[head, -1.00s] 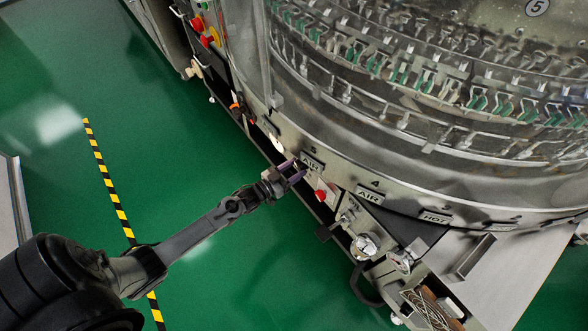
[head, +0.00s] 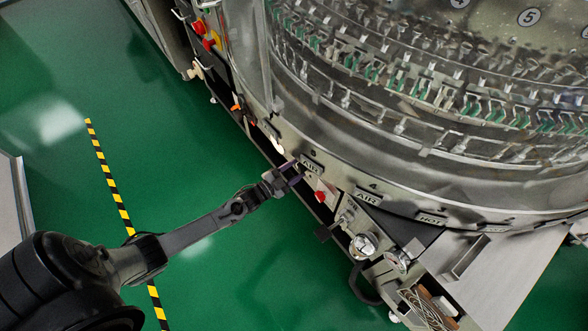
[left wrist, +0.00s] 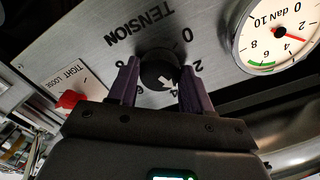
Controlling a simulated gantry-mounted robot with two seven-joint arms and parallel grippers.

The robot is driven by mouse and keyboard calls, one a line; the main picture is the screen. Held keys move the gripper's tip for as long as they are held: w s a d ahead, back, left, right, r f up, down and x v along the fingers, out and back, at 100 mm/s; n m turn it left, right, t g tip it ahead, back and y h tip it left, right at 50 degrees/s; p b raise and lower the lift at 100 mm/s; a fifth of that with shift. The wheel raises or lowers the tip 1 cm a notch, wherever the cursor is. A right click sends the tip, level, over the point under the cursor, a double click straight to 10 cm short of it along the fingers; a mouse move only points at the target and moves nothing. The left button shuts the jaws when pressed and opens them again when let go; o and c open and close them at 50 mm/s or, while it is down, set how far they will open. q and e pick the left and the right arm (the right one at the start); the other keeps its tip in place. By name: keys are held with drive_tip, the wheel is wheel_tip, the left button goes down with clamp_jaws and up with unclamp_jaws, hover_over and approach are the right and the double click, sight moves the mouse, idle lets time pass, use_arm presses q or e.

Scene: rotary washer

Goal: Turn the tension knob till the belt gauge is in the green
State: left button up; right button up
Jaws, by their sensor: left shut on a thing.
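The dark round tension knob (left wrist: 160,72) sits on a silver panel under the upside-down word TENSION in the left wrist view, with a printed number scale around it. My left gripper (left wrist: 160,88) is shut on it, one purple finger on each side. The head view shows this gripper (head: 292,173) at the machine's edge, where the fingers hide the knob. The white belt gauge (left wrist: 275,38) is right of the knob; its red needle points between 2 and 4, outside the green band near 6. In the head view it is a small white patch (head: 277,146). My right gripper is not in view.
A red TIGHT/LOOSE lever (left wrist: 68,100) is left of the knob, close to the gripper; it also shows in the head view (head: 320,197). Further along the machine are two round dials (head: 363,245). The green floor (head: 220,250) is open around my arm.

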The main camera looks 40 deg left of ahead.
use_arm(q)
drive_tip(key=m+p, duration=0.1)
drive_tip(key=m, duration=0.4)
drive_tip(key=shift+r+m, duration=0.1)
drive_tip(key=shift+m, duration=0.2)
drive_tip(key=m, duration=0.4)
drive_tip(key=shift+p, duration=0.3)
drive_tip(key=shift+m, duration=0.4)
drive_tip(key=o, duration=1)
drive_tip(key=shift+o, duration=0.2)
drive_tip(key=shift+s, duration=0.1)
